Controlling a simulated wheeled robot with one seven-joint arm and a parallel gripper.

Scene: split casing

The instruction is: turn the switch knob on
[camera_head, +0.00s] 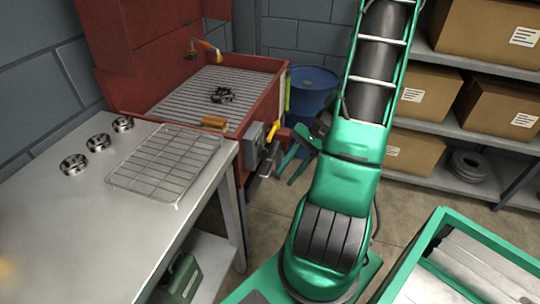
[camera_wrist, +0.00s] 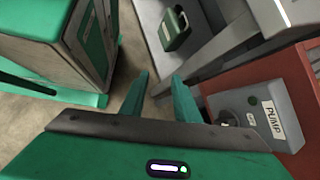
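The switch box (camera_head: 252,144) is a small grey box on the side of the red basin unit. In the wrist view the box (camera_wrist: 275,92) is at the right and carries a PUMP label. The switch knob (camera_wrist: 229,119) is a dark round part with a pale mark on the box's face, partly cut off by my gripper body. My gripper (camera_wrist: 160,82) is open, with empty space between its two green fingers. The knob lies to the right of the fingers in that view, apart from them. In the head view my gripper (camera_head: 289,158) is just right of the box.
A red wash basin (camera_head: 185,95) with a slatted floor stands behind the metal table (camera_head: 110,225). A yellow handle (camera_head: 272,129) sits close to the switch box. A blue barrel (camera_head: 311,90) stands behind my arm. Shelves with cardboard boxes (camera_head: 428,95) fill the right.

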